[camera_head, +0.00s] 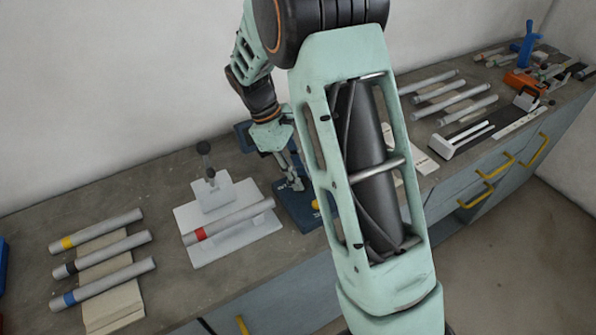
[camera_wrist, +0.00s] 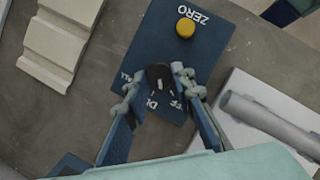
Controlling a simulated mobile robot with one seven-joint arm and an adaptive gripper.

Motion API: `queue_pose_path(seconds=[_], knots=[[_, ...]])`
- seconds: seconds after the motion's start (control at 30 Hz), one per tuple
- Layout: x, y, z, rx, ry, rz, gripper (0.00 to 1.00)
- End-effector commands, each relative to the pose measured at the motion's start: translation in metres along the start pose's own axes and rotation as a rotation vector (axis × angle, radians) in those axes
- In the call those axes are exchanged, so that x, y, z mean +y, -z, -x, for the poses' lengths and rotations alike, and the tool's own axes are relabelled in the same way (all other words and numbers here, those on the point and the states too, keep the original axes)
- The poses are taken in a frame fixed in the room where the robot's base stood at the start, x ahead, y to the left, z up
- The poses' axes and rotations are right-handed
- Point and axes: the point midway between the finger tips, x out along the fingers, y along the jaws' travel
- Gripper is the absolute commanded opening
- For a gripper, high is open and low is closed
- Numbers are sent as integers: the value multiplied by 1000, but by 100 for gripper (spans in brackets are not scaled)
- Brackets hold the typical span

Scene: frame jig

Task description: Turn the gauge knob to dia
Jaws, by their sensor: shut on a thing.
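The gauge is a dark blue box (camera_wrist: 160,45) with a yellow button (camera_wrist: 186,28) beside the word ZERO. Its black knob (camera_wrist: 160,76) stands between my gripper's fingertips (camera_wrist: 157,80), which are shut on it from both sides. A small pale mark shows on the knob's lower side, near letters reading "DI"; its exact direction is hard to tell. Other labels around the knob are partly hidden by the fingers. In the head view, the gauge's blue base (camera_head: 301,213) is on the bench below my gripper (camera_head: 294,182), partly covered by my arm.
A white plate (camera_head: 238,247) with a red-banded tube (camera_head: 228,222) lies left of the gauge. Several banded tubes rest on a pale ribbed rack (camera_head: 114,304) farther left. More tubes and tools lie right of my arm. Bare bench shows between the rack and plate.

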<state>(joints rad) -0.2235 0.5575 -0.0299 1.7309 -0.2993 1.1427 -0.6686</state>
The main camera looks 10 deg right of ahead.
Motion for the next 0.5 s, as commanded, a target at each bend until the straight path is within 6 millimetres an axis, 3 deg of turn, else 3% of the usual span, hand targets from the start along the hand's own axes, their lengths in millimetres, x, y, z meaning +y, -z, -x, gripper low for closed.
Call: queue_pose_path(seconds=[0.5], knots=[[5, -1, 0, 1, 164, -398, 0]])
